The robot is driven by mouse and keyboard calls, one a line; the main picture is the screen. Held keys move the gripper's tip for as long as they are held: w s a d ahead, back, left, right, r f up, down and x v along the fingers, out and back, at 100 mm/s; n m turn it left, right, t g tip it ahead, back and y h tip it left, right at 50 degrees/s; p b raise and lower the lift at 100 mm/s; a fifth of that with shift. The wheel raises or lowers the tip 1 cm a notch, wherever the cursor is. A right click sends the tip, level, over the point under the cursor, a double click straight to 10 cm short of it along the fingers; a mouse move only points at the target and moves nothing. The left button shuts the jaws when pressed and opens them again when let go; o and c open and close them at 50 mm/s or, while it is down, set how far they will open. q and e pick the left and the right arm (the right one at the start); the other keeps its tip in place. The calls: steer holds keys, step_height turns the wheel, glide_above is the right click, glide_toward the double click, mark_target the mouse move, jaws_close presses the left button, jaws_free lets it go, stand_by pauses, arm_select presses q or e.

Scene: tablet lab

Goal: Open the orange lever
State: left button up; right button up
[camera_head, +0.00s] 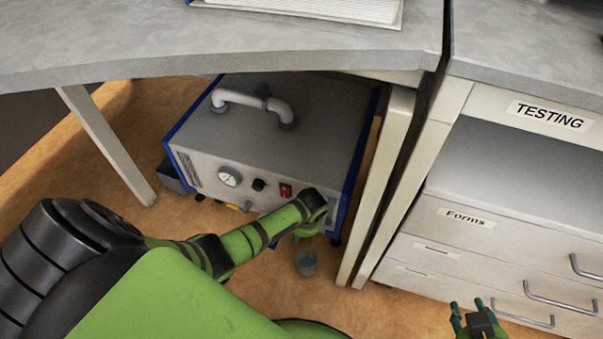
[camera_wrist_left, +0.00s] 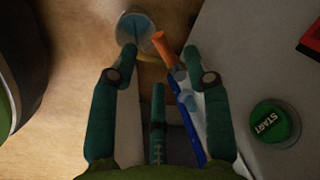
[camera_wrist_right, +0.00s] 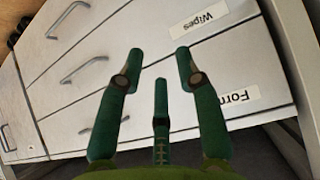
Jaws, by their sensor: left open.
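The orange lever (camera_wrist_left: 166,50) shows in the left wrist view, sticking out from a blue and grey fitting on the machine's front. In the head view it is hidden behind my left arm. My left gripper (camera_wrist_left: 160,58) is open, with one finger on each side of the lever's tip. The lever lies closer to the right finger; I cannot tell whether they touch. In the head view my left gripper (camera_head: 312,226) is low at the machine's front. My right gripper (camera_wrist_right: 157,62) is open and empty before the drawers, and shows at the head view's lower right (camera_head: 474,312).
The grey machine (camera_head: 318,125) stands under the table (camera_head: 300,42). It carries a gauge (camera_head: 230,176), a red switch (camera_head: 285,190) and a green START button (camera_wrist_left: 275,123). A clear cup (camera_head: 305,263) is below my left gripper. Drawers (camera_head: 500,240) stand right.

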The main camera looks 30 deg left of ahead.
arm_select(q)
steer(key=shift+w+a+f+b, duration=0.1)
steer(key=shift+f+b, duration=0.35)
steer(key=shift+f, duration=0.35)
steer(key=shift+w+a+f+b, duration=0.1)
steer(key=shift+f+b, duration=0.35)
steer(key=shift+f, duration=0.3)
arm_select(e)
steer(key=w+a+r+n+t+y, duration=0.1)
steer(key=w+a+r+t+y, duration=0.1)
steer(key=w+a+r+t, duration=0.2)
steer(key=shift+w+a+r+t+y, duration=0.2)
steer(key=shift+w+r+t+y, duration=0.35)
steer(key=shift+r+t, duration=1.95)
steer(key=shift+w+r+g, duration=0.15)
steer(key=shift+r+g, duration=0.8)
steer(key=shift+g, duration=0.05)
arm_select(q)
jaws_close()
